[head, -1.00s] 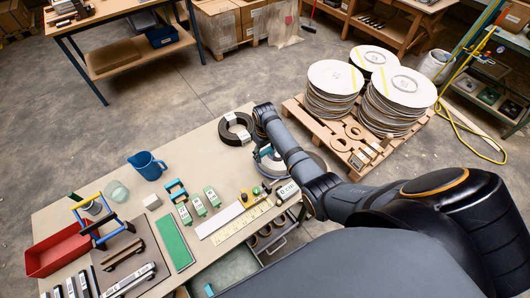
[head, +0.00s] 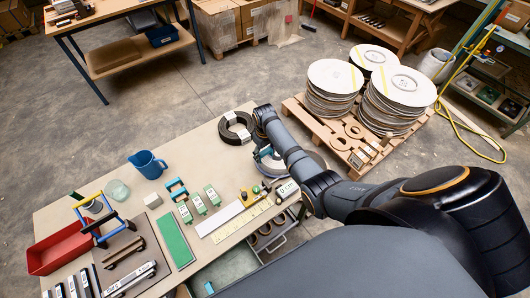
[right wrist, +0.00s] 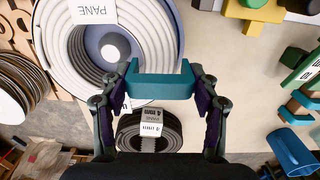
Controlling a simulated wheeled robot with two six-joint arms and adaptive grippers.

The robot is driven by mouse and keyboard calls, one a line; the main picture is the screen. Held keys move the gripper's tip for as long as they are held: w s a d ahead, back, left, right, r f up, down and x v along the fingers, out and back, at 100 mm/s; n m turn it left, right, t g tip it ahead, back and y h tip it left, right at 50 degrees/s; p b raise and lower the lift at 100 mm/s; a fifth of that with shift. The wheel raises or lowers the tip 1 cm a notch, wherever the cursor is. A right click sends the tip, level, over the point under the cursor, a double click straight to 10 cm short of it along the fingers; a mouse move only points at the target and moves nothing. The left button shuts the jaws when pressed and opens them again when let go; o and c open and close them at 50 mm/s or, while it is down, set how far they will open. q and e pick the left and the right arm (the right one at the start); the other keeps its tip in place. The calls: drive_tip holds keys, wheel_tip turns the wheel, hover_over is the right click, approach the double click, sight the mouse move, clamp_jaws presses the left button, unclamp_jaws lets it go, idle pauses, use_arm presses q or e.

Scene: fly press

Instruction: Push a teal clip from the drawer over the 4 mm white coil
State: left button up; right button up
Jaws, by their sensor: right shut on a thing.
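My right gripper (right wrist: 160,88) is shut on a teal clip (right wrist: 160,82), held across its fingertips in the right wrist view. A large white coil (right wrist: 55,65) with a blue-grey inner ring lies behind and left of the clip, which overlaps its right edge in the picture. I cannot tell whether they touch. The white coil also shows partly in the head view (head: 275,165), beside the right wrist. The open drawer (head: 240,265) is at the bottom of the head view, with another teal piece (head: 209,287) in it. My left gripper is not in view.
A blue jug (head: 147,165), green boxes (head: 198,204) and a yellow ruler (head: 243,222) lie left of the arm. A pallet of discs (head: 385,165) stands beyond.

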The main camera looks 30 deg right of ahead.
sight(265, 159)
idle(0.3)
idle(0.4)
drive_tip(key=shift+f+b, duration=1.25)
drive_tip(key=shift+f, duration=0.85)
idle(1.8)
drive_tip(key=o, duration=1)
drive_tip(key=shift+o, duration=1.3)
